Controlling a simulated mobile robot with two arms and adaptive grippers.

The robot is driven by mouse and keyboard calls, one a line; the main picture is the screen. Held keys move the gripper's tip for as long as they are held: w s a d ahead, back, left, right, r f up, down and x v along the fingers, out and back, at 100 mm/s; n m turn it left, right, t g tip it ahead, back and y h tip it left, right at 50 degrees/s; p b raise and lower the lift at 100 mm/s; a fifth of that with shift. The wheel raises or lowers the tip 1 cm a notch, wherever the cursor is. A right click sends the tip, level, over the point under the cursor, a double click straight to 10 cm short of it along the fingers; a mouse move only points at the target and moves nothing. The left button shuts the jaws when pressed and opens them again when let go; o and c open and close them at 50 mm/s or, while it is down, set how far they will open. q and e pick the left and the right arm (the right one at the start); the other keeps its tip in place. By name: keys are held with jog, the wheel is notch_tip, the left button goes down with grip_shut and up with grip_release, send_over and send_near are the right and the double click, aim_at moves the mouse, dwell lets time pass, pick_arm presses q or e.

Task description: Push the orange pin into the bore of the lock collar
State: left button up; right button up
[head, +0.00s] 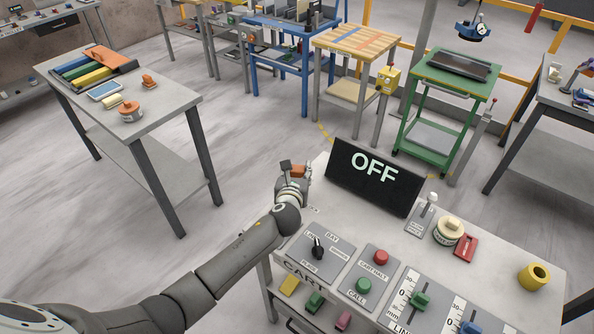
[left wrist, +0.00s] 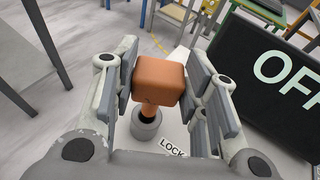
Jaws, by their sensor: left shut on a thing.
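The orange pin has a block-shaped head (left wrist: 158,80) and a narrower orange shaft below it. My left gripper (left wrist: 163,85) is shut on the pin's head, with a pad on each side. The grey lock collar (left wrist: 146,130) stands under the pin, beside a label reading LOCK. The shaft's lower end is at the collar's dark bore; I cannot tell how deep it sits. In the head view my left gripper (head: 296,177) is at the console's far left corner, with a bit of the orange pin (head: 299,170) showing; the collar is hidden there. My right gripper is not in view.
The black OFF display (head: 376,176) stands close to the right of my left gripper. The console top carries a rotary knob (head: 318,247), push buttons, sliders and a yellow ring (head: 534,277). Open floor lies left of the console.

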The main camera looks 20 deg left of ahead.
pick_arm(q)
jog(key=shift+r+p, duration=0.1)
jog(key=shift+p, duration=0.2)
dwell(0.5)
dwell(0.4)
dwell(0.4)
jog(key=shift+f+b, duration=0.55)
jog(key=shift+f, duration=0.45)
jog(key=shift+f+b, duration=1.45)
jog(key=shift+f, duration=0.4)
jog(key=o, duration=1.2)
jog(key=shift+o, duration=0.2)
jog(key=shift+f, duration=0.1)
jog(key=shift+s, duration=0.15)
